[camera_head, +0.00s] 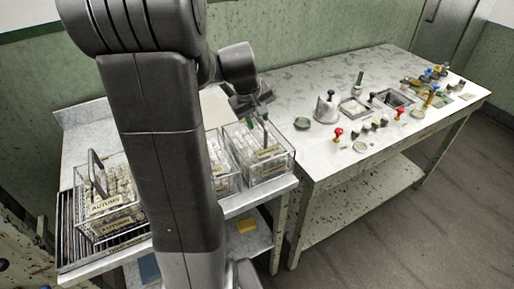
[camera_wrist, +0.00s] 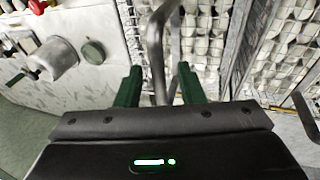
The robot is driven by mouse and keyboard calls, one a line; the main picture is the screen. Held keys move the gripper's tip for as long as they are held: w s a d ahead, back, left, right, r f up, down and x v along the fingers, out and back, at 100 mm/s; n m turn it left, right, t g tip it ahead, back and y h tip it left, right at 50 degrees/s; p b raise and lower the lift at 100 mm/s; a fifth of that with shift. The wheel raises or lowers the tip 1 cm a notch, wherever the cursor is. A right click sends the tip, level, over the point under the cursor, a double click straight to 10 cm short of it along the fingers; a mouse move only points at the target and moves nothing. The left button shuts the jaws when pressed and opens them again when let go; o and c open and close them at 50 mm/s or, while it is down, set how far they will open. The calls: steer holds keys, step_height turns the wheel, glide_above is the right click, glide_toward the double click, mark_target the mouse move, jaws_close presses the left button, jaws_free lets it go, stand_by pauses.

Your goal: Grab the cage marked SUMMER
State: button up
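Several clear-walled cages full of pale cocoons stand on the bench at the left in the head view. The left cage (camera_head: 110,208) reads AUTUMN. The middle cage (camera_head: 219,165) is mostly hidden behind my arm. The label on the right cage (camera_head: 268,160) is too small to read, so I cannot confirm which is SUMMER. My gripper (camera_wrist: 159,86) is over the right cage, with its green fingers apart. The grey handle (camera_wrist: 156,45) of that cage rises between them, with visible gaps on both sides.
A long table (camera_head: 322,170) to the right holds a bell-shaped weight (camera_head: 327,107), a round green dish (camera_head: 302,123), red-knobbed stamps (camera_head: 338,134) and other small items. A neighbouring cage (camera_wrist: 290,45) stands close beside in the wrist view. The floor at right is clear.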

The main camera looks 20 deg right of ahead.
jaws_close()
stand_by(1.4)
